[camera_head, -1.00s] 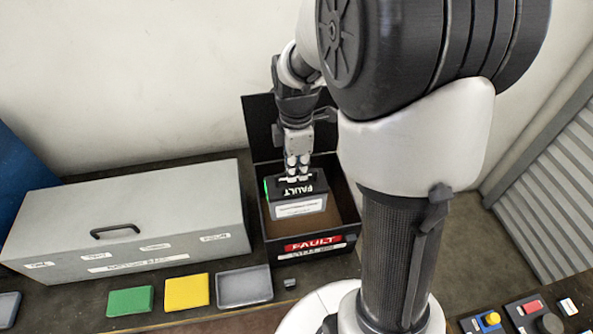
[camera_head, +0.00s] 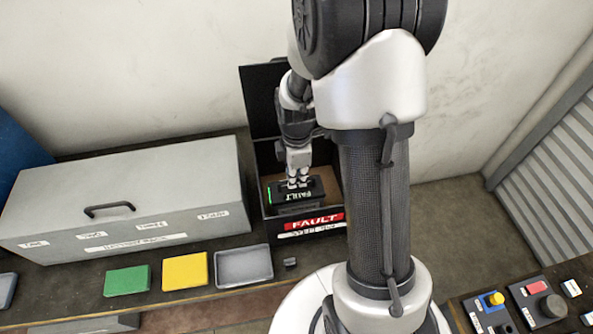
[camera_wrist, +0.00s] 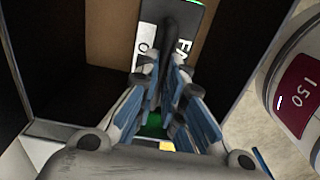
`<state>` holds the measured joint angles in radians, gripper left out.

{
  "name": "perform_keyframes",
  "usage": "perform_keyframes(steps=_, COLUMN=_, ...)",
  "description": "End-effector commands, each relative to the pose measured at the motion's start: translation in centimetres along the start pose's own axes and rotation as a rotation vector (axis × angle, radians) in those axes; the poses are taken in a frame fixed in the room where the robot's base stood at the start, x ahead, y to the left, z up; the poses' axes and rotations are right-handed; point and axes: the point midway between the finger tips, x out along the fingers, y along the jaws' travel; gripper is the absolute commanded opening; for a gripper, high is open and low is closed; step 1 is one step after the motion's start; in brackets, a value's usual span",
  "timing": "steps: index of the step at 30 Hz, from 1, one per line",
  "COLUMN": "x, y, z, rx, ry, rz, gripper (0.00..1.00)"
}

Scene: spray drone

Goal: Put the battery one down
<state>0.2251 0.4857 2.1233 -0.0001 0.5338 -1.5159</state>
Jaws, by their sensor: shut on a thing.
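My gripper (camera_head: 297,183) is shut on the handle on top of the battery. In the wrist view the fingers of my gripper (camera_wrist: 165,75) close around the dark handle, with part of the battery (camera_wrist: 190,40) behind them. The battery's underside is hidden, so I cannot tell whether it touches the box floor.
A grey case (camera_head: 130,195) with a handle stands left of the box. The box's raised lid (camera_head: 259,95) stands behind. Control boxes (camera_head: 540,308) are at lower right.

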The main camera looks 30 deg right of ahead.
Motion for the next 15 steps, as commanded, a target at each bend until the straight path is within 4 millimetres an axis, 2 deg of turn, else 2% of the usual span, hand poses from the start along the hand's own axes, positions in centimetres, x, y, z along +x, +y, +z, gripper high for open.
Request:
perform_keyframes(steps=5, x=2.0, y=0.2, z=0.0, rx=0.000, ry=0.000, rz=0.005, gripper=0.00)
perform_keyframes(steps=15, x=2.2, y=0.2, z=0.0, rx=0.000, ry=0.000, rz=0.006, gripper=0.00)
